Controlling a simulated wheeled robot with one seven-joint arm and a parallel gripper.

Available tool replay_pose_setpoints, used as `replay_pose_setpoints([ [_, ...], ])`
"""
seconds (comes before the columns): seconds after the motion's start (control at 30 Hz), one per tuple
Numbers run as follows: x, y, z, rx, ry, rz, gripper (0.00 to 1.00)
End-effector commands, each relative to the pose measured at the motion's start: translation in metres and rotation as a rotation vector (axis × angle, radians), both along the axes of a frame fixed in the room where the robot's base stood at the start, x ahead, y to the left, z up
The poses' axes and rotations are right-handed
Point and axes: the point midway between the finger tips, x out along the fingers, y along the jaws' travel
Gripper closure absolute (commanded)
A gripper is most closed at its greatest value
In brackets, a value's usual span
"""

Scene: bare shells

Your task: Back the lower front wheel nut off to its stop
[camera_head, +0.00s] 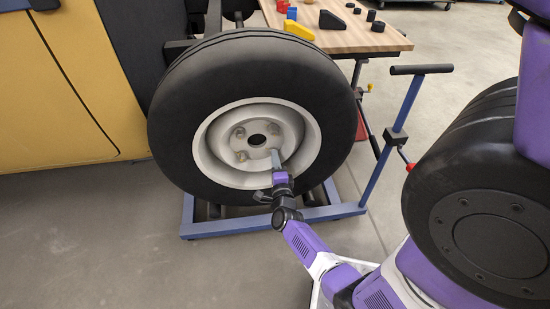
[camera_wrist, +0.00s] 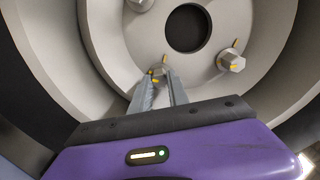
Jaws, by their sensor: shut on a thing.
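The wheel has a black tyre (camera_head: 182,135) and a pale grey rim (camera_head: 222,118) with a dark centre hole (camera_head: 257,140). My gripper (camera_head: 276,157) reaches the lower right of the hub. In the wrist view my gripper (camera_wrist: 160,78) has its two grey fingers closed around a small hex nut (camera_wrist: 159,71) with yellow marks. This nut sits just below the centre hole in that view; the fingers partly hide it. A second nut (camera_wrist: 231,62) with yellow marks is to the right, and a third nut (camera_wrist: 140,4) is cut off at the top.
A blue wheeled stand (camera_head: 340,211) holds the wheel, with an upright handle (camera_head: 422,69) at right. A wooden-topped table (camera_head: 345,38) with small coloured parts stands behind. A yellow body panel (camera_head: 85,60) is at left. Open floor (camera_head: 120,245) lies front left.

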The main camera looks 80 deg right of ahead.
Motion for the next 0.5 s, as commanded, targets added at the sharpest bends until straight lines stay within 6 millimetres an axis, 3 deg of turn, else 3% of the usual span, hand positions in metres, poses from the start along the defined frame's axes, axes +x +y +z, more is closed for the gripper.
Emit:
replay_pose_setpoints([
  [0.5,0.0009,0.0007,0.0006,-0.164,0.4,0.003,1.0],
])
